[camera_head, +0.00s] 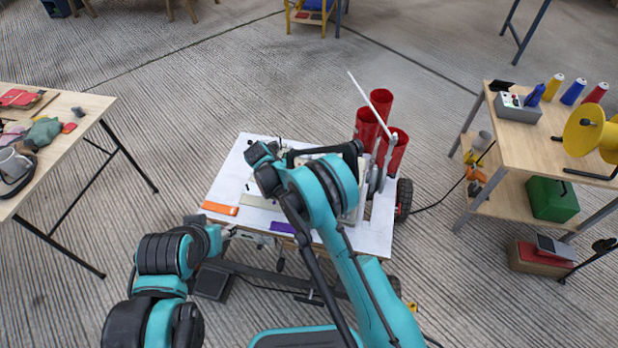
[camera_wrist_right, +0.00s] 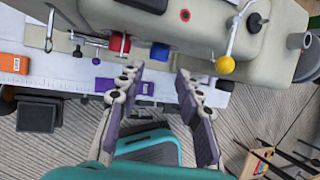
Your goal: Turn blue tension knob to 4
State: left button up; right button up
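The sewing machine (camera_wrist_right: 210,30) fills the top of the right wrist view, its pale body upside down or seen from above. The blue tension knob (camera_wrist_right: 158,53) sits on its near edge, beside a red knob (camera_wrist_right: 119,43). A small purple knob (camera_wrist_right: 96,61) is further left. My right gripper (camera_wrist_right: 155,82) is open and empty, its two fingers apart below the blue knob and not touching it. The number on the knob is too small to read. In the head view my right arm hides most of the machine. My left arm's end (camera_head: 208,236) is low beside the table; its fingers are unclear.
The machine stands on a white table (camera_head: 222,190) with an orange piece (camera_head: 220,208) and a purple piece (camera_head: 283,227). A yellow ball-tipped lever (camera_wrist_right: 225,65) is right of the blue knob. Workbenches stand left and right.

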jog(key=b+x, duration=0.3)
jog(key=x, duration=0.4)
jog(key=shift+f, duration=0.25)
jog(key=shift+a, duration=0.1)
grip_shut()
